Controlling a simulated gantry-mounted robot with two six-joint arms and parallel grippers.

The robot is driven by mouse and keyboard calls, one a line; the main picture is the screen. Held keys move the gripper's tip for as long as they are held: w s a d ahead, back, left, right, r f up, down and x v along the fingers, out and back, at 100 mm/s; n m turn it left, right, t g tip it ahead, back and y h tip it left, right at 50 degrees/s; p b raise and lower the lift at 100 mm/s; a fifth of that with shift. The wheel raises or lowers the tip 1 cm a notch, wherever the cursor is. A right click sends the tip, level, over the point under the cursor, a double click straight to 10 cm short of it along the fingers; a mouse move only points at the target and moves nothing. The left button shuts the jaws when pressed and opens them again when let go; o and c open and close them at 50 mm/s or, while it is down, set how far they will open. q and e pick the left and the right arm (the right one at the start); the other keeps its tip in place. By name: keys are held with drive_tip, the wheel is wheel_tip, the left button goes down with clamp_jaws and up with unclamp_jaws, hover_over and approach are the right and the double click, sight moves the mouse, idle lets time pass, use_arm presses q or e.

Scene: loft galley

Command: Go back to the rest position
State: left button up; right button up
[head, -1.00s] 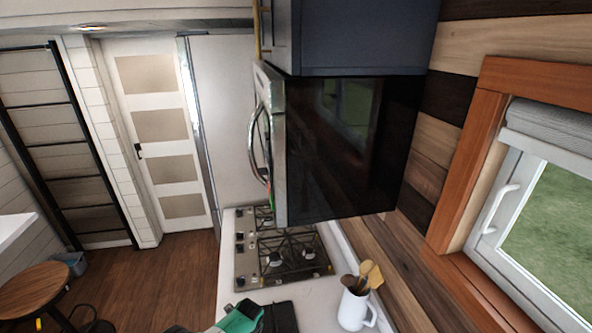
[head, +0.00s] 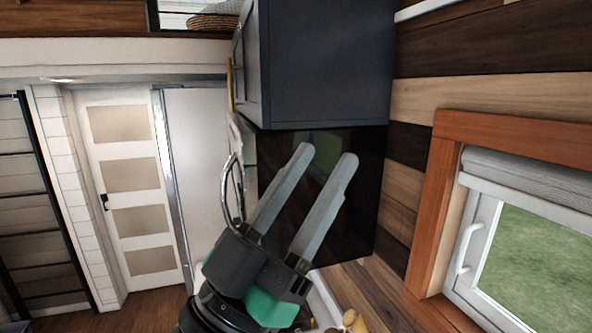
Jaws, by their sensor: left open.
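My left gripper (head: 332,155) is raised in the lower middle of the head view. Its two long grey fingers point up and to the right, apart, with nothing between them. The fingers stand in front of the dark side of the microwave (head: 357,210); I cannot tell whether they touch it. The gripper's dark body with green parts hides most of the stove and counter. My right gripper is not in view.
A dark blue cabinet (head: 325,65) hangs above the microwave. Wooden utensils (head: 354,321) show at the bottom edge. A wood-framed window (head: 540,235) is at the right. A white door (head: 130,190) and open floor (head: 150,303) are at the left.

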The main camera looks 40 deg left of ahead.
use_arm(q)
drive_tip(key=s, duration=0.1)
drive_tip(key=s+r, duration=0.1)
drive_tip(key=s+t+h, duration=0.1)
drive_tip(key=shift+s+d+r, duration=0.25)
drive_tip(key=shift+d, duration=0.1)
idle(0.8)
